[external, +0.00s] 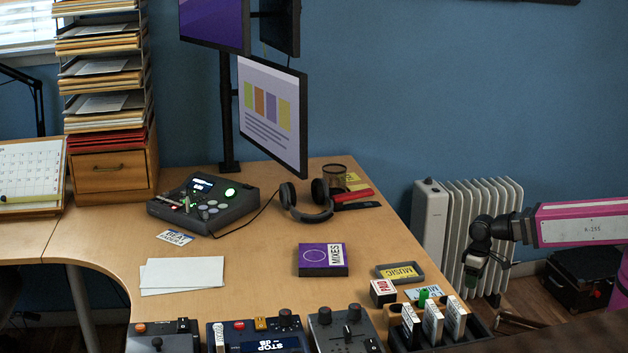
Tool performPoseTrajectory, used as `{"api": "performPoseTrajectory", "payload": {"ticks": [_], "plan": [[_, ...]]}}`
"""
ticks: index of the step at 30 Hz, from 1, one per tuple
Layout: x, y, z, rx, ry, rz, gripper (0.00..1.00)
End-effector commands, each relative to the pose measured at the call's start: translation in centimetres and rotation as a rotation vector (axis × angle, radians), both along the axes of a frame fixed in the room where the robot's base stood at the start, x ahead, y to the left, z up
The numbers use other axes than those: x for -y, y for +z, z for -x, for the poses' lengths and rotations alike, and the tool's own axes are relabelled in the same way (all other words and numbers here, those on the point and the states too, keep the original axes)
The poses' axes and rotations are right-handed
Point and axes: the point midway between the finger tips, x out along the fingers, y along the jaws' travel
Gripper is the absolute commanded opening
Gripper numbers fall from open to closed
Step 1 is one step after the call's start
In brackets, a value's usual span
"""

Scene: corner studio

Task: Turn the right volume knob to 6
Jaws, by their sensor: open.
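A dark grey control box (325,338) stands at the bottom edge of the external view, partly cut off. It has two black knobs on top, a left knob (324,315) and a right knob (354,311). Their number marks are too small to read, and I cannot tell the setting of either. My gripper (474,284) hangs open and empty off the right side of the desk, in front of the white radiator. It is well to the right of the knobs and touches nothing.
A device with a STOP display (272,345) stands left of the control box. A black tray (478,332) with upright labelled boxes stands right of it. A purple MIXES box (322,260), a MUSIC tray (400,272) and headphones (307,203) lie behind.

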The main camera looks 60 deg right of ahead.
Motion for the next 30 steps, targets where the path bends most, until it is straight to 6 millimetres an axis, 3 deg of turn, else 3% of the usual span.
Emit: {"api": "performPoseTrajectory", "payload": {"ticks": [5, 8, 15, 19, 23, 26, 28, 30], "plan": [[2.8, 1.7, -6.4, 0.064, -0.003, 0.034, 0.55], [5.7, 3.9, -11.7, 0.121, -0.001, 0.071, 0.55], [12.4, 11.2, -23.2, 0.240, 0.024, 0.169, 0.55], [14.7, 15.4, -28.1, 0.284, 0.057, 0.216, 0.55], [15.6, 19.3, -32.1, 0.315, 0.101, 0.251, 0.55], [15.1, 22.2, -35.0, 0.330, 0.149, 0.272, 0.55], [13.6, 24.2, -37.1, 0.334, 0.198, 0.281, 0.55], [11.0, 26.0, -38.9, 0.334, 0.263, 0.285, 0.55]]}}
